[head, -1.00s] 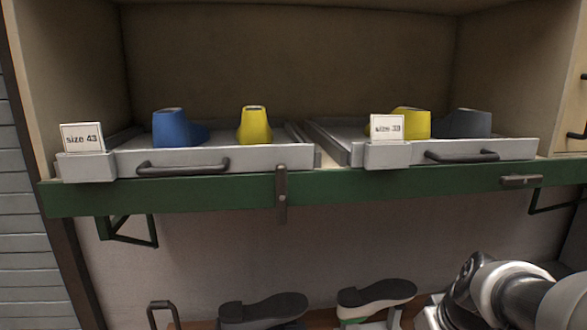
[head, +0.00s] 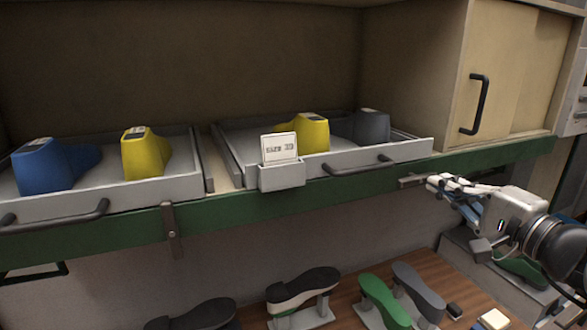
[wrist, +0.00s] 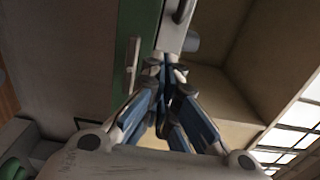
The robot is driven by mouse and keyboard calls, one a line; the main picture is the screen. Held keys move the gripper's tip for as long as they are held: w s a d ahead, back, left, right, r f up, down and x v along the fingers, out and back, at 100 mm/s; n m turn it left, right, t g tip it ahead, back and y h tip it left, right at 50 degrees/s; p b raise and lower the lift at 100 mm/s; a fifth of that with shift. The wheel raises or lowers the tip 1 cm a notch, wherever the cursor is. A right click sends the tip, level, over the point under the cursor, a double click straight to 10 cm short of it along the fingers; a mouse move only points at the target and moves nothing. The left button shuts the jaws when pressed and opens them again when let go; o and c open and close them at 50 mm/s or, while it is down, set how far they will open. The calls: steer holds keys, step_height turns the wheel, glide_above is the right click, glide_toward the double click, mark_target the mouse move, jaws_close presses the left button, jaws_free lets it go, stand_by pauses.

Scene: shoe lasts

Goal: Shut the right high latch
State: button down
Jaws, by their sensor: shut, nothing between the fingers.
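The right high latch (head: 410,181) is a small grey bar on the green shelf edge (head: 330,187), below the right end of the right tray (head: 405,150). It lies lengthwise along the edge, clear of the tray front. In the wrist view the latch (wrist: 131,62) shows left of the fingertips. My gripper (head: 432,181) is shut and empty, its fingertips close to the latch's right end; I cannot tell whether they touch. The wrist view shows the blue-and-grey fingers (wrist: 168,72) together, in front of the tray's end. The left latch (head: 170,230) stands upright across the edge.
The right tray carries a size card (head: 280,148), a yellow last (head: 314,132), a dark last (head: 371,127) and a bar handle (head: 358,168). A sliding door (head: 500,90) stands to the right. Shoe forms (head: 303,285) stand on the bench below.

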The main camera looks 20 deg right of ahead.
mark_target(406, 181)
steer(key=shift+w+a+b, duration=0.15)
steer(key=shift+w+a, duration=0.05)
steer(key=shift+w, duration=1.4)
steer(key=shift+w+a+b, duration=0.1)
steer(key=shift+w+a, duration=0.05)
steer(key=shift+w, duration=1.4)
steer(key=shift+w+a+b, duration=0.15)
steer(key=shift+w+a, duration=0.05)
steer(key=shift+w, duration=1.4)
steer(key=shift+f, duration=0.1)
steer(key=shift+f+b, duration=0.7)
steer(key=shift+b, duration=0.45)
steer(key=shift+f+b, duration=0.75)
steer(key=shift+b, duration=0.3)
steer(key=shift+f, duration=0.1)
